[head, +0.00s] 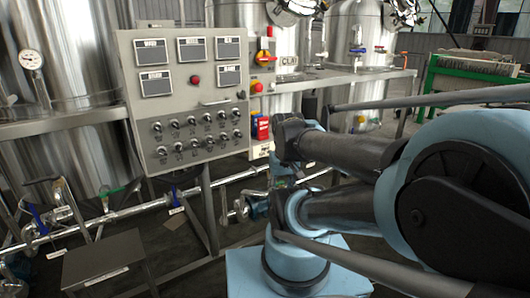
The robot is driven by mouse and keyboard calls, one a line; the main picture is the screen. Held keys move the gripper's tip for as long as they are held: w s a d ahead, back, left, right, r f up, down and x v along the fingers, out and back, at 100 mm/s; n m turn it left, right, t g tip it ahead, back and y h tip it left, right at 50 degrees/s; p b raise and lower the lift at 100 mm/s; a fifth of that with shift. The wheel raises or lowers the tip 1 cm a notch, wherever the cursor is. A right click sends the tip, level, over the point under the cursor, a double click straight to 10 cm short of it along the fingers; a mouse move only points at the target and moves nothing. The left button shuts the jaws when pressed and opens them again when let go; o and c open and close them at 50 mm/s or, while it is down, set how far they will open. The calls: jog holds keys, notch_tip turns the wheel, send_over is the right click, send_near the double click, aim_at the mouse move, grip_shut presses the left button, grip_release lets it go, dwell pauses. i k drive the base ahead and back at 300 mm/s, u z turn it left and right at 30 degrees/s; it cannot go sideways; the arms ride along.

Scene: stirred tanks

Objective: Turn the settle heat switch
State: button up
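A grey control panel (190,100) stands left of centre. Its lower half carries two rows of small dark rotary switches, among them one in the upper row (191,120) and one in the lower row (194,143). Their labels are too small to read, so I cannot tell which is the settle heat switch. My blue and dark grey arm fills the right side, and its dark links reach left to just right of the panel. I cannot make out any gripper fingers in this view.
Steel tanks stand behind, one at the left (70,60). Pipes with valves run low across the front. A grey box (105,262) stands at lower left. The panel front looks unobstructed.

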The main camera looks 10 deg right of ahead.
aim_at(178, 147)
jog(key=z, duration=0.9)
jog(key=k, duration=0.8)
jog(key=u, duration=0.75)
jog(key=i, duration=0.5)
jog(key=z, duration=0.1)
